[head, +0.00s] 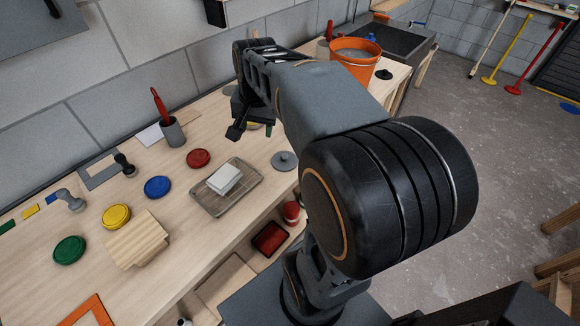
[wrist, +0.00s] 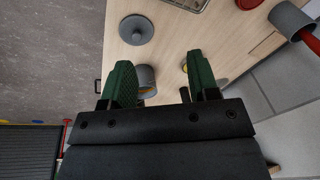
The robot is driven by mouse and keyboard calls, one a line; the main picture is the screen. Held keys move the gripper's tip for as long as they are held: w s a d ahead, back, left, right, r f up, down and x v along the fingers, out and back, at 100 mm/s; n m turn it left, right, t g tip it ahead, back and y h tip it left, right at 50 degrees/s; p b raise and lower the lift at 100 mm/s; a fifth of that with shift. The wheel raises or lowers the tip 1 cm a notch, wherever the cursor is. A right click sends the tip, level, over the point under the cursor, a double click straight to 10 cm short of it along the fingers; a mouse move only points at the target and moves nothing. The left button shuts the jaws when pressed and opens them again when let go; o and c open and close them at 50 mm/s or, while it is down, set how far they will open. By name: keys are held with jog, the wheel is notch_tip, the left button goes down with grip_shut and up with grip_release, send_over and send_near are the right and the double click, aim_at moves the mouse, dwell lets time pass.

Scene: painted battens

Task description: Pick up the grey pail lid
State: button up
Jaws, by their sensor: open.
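The grey pail lid (head: 285,160) lies flat on the bench near its front edge, right of the tray. It is round with a small knob in the middle. It also shows in the wrist view (wrist: 136,30), top left of centre, beyond the fingertips. My gripper (head: 251,130) is above the bench, behind the lid in the head view, partly hidden by my arm. In the wrist view my gripper (wrist: 161,72) has its two green fingers apart, with no lid between them. The lid is clear of the fingers.
Red (head: 198,158), blue (head: 157,187), yellow (head: 116,216) and green (head: 69,250) lids lie further left. An orange bucket (head: 366,68) stands at the back. A grey container (wrist: 146,78) shows between the fingers.

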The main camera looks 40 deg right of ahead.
jog(key=w+d+f+m+g+y+b, duration=0.1)
jog(key=w+d+f+m+b, duration=0.1)
jog(key=d+f+m, duration=0.3)
jog(key=w+d+f+m+g+b, duration=0.1)
jog(key=w+d+f+m+b, duration=0.15)
jog(key=d, duration=0.55)
jog(key=m, duration=0.1)
send_over(284, 155)
jog(key=d, duration=0.2)
jog(key=f, duration=0.7)
jog(key=shift+a+f+p, duration=0.25)
jog(key=shift+p, duration=0.15)
jog(key=shift+s+a+f+p, duration=0.1)
jog(key=shift+a+f, duration=0.15)
jog(key=shift+f, duration=0.8)
jog(key=shift+a+f+p, duration=0.1)
jog(key=shift+a+f, duration=0.1)
jog(key=shift+f, duration=0.8)
jog(key=shift+s+a+f+p, duration=0.1)
jog(key=shift+a+f, duration=0.15)
jog(key=shift+f, duration=0.8)
jog(key=shift+c, duration=0.4)
jog(key=c, duration=0.9)
